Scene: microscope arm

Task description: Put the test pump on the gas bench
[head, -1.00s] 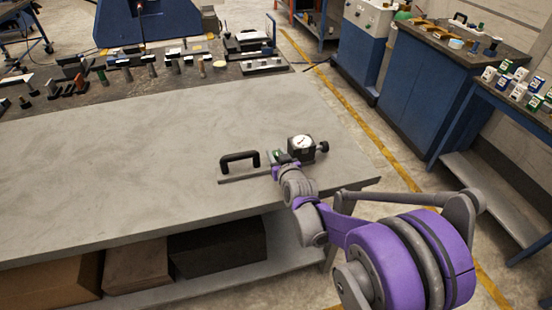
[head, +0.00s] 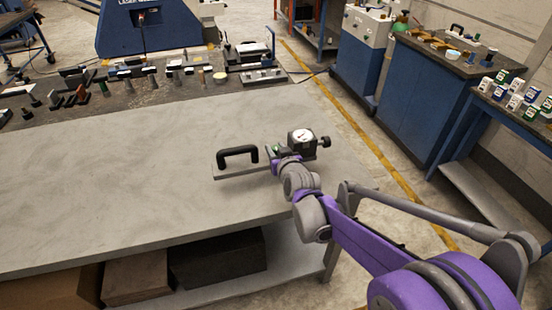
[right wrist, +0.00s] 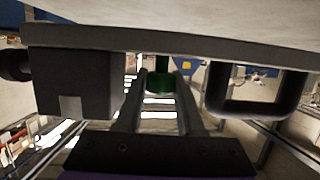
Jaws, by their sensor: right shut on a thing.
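The test pump (head: 238,157) has a flat grey base plate, a black carrying handle, a dark block with a round white gauge and a small green part. It is over the near right part of the grey table; I cannot tell whether its plate touches the tabletop. My right gripper (head: 279,160) is shut on the pump between handle and gauge block. In the right wrist view, my gripper's fingers (right wrist: 161,80) flank the green part (right wrist: 160,83), with the handle (right wrist: 258,100) at right. My left gripper is out of view. I cannot tell which bench is the gas bench.
The grey table (head: 120,170) is bare around the pump; a dark strip with several small tools lies along its far side. A blue bench (head: 425,105) with assorted items stands right, beside a table with several small boxes (head: 515,102). Floor lies between.

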